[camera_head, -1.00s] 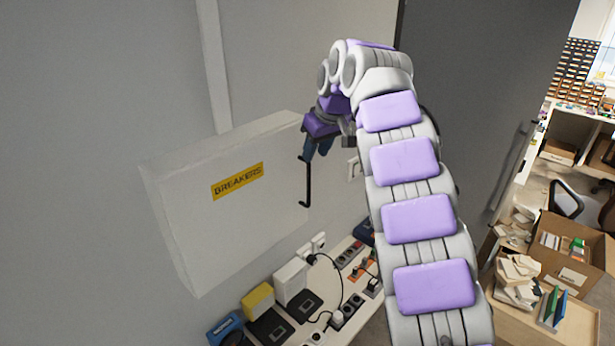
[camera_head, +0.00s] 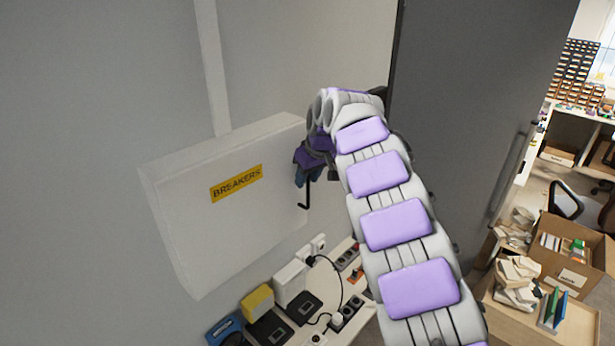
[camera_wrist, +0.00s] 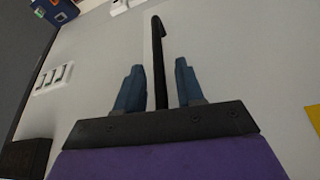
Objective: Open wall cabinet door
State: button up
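The white wall cabinet (camera_head: 215,230) with a yellow "BREAKERS" label (camera_head: 236,183) hangs on the grey wall, its door shut. A black bar handle (camera_head: 305,196) stands at the right edge of its door. My gripper (camera_head: 308,176) is at the upper part of this handle. In the wrist view my gripper (camera_wrist: 157,85) is open, with one blue finger on each side of the black handle (camera_wrist: 158,50). Gaps show between the fingers and the handle. The handle's far end is hooked and reaches past the fingertips.
Below the cabinet is a white shelf (camera_head: 343,335) with power strips, plugs and a yellow box (camera_head: 257,301). A dark grey door (camera_head: 470,110) stands to the right of my arm. Farther right are cardboard boxes (camera_head: 562,250) and stacked items.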

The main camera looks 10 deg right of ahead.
grip_shut()
dwell(0.5)
